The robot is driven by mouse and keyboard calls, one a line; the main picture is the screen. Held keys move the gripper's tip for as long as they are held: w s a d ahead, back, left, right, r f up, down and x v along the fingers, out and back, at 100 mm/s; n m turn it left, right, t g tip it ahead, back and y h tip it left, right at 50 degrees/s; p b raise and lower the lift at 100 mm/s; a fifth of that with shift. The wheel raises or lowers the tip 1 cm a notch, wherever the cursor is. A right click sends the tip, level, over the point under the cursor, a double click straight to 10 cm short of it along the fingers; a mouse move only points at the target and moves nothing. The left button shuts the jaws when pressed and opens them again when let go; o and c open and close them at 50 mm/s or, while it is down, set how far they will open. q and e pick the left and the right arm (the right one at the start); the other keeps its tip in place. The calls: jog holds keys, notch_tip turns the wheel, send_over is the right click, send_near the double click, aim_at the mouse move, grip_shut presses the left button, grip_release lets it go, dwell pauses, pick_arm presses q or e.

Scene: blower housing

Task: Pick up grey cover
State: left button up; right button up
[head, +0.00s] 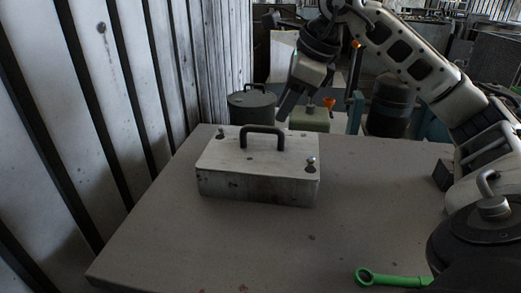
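The grey cover (258,165) is a block-like box with a black handle (263,131) on top and small knobs at its corners. It sits upright on the table, left of the middle. My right gripper (288,104) comes in from the upper right and hangs above and behind the cover, close to the handle in the picture but with no visible grip on it. Its fingers are seen edge-on and dark, so their opening is unclear. My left gripper is out of the picture.
The grey table (290,240) is mostly clear in front of the cover. A green ring spanner (393,279) lies at the front right edge. A corrugated wall (100,100) stands close on the left. A dark drum (252,106) and a green box (310,119) stand behind the table.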

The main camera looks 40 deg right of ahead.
aim_at(268, 127)
jog(key=x, duration=0.3)
jog(key=w+f, duration=0.1)
jog(key=w+a+f, duration=0.1)
jog(key=f, duration=0.1)
jog(key=shift+a+f, duration=0.2)
jog(key=shift+f, duration=0.1)
jog(key=shift+w+f, duration=0.3)
jog(key=shift+f, duration=0.15)
grip_shut()
